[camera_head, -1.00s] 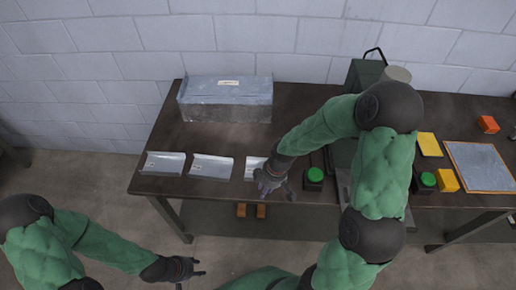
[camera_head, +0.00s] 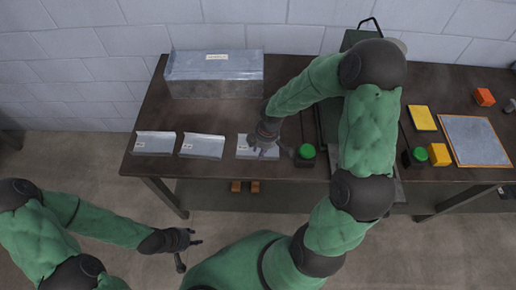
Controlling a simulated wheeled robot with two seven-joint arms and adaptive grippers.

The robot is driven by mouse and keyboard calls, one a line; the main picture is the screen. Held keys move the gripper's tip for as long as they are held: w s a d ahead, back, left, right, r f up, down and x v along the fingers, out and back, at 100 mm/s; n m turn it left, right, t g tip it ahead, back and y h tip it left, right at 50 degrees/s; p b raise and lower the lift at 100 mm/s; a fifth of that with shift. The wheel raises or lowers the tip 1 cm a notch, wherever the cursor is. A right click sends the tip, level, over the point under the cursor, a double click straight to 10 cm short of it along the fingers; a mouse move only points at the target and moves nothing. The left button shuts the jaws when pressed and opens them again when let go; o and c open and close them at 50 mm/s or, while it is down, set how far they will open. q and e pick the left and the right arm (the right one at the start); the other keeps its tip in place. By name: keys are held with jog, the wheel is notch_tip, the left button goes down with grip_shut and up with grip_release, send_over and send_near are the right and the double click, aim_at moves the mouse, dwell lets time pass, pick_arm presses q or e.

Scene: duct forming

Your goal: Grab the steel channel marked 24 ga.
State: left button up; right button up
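Three steel channels lie in a row along the table's front left edge: the left one (camera_head: 154,144), the middle one (camera_head: 202,147) and the right one (camera_head: 244,153). Each bears a small label too small to read, so I cannot tell which is marked 24 ga. My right gripper (camera_head: 265,149) is over the right channel and partly covers it. Its fingers look spread, and whether they touch the channel is unclear. My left gripper (camera_head: 192,239) hangs in front of the table, over the floor, away from the channels, with its fingers apart.
A large grey metal box (camera_head: 213,74) with a label stands at the back left. A green-topped button (camera_head: 307,151) is just right of my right gripper. Further right are another green button (camera_head: 420,155), yellow blocks, an orange block (camera_head: 485,97) and a framed grey panel (camera_head: 475,140).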

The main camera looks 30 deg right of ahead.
aim_at(243, 152)
jog(key=f, duration=0.1)
jog(key=f+b, duration=0.1)
jog(key=f, duration=0.1)
jog(key=w+f, duration=0.1)
jog(key=shift+a+f, duration=0.2)
jog(key=shift+a, duration=0.1)
jog(key=shift+r, duration=0.1)
grip_shut()
